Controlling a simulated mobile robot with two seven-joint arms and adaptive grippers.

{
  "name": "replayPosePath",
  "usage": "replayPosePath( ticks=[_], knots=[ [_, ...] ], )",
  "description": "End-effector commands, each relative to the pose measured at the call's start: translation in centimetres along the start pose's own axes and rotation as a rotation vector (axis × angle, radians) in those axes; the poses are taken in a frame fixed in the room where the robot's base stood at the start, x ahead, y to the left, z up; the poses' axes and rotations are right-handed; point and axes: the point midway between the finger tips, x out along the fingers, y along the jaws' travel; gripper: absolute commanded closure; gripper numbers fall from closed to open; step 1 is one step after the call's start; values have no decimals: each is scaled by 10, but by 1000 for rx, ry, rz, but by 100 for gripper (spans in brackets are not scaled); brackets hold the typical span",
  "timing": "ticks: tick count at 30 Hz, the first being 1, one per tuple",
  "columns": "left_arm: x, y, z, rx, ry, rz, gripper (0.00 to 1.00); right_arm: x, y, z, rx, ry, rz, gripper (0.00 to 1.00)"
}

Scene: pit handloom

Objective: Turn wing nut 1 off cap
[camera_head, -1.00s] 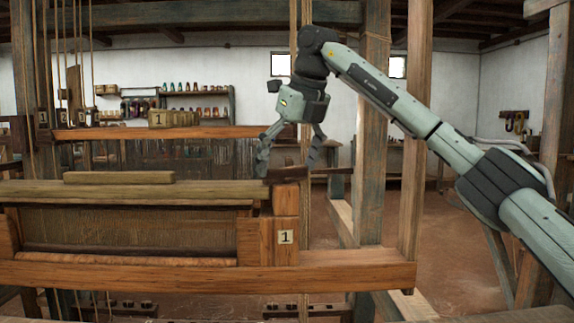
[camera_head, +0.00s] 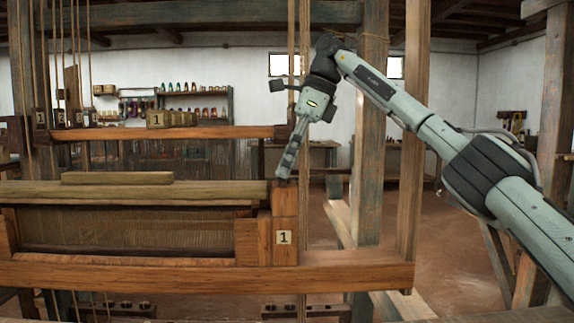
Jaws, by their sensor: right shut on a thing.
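My right gripper (camera_head: 284,178) points down at the top of the wooden end block (camera_head: 285,203) at the right end of the loom's beam. Its fingers are seen edge-on, one in front of the other, with the tips at the block's top. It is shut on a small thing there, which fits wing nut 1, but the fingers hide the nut. I cannot make out the cap's outline under the tips. A label "1" (camera_head: 284,237) is on the block below. My left gripper is out of view.
The long wooden beam (camera_head: 220,191) runs left from the block, with a loose wooden bar (camera_head: 118,178) on it. An upright post (camera_head: 370,150) stands just right of the gripper. A lower rail (camera_head: 180,276) crosses in front. Hanging cords (camera_head: 304,120) pass close by.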

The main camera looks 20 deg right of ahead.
Motion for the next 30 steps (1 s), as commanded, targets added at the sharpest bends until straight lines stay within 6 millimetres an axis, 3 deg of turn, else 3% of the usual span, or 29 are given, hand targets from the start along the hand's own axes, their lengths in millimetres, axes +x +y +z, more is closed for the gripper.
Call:
replayPosePath(
  ticks=[9, 25, 26, 28, 30],
  knots=[
    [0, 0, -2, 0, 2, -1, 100, 0, -1, 0, -109, 2, 44, 40],
    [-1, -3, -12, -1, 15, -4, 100, 0, -1, 0, -132, 3, 54, 40],
    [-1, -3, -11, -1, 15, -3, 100, 0, -1, 0, -132, 3, 54, 8],
    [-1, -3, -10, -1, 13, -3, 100, 0, -1, 0, -131, 3, 53, 0],
    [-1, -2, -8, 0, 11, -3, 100, 0, -1, 0, -131, 2, 53, 0]
  ],
)
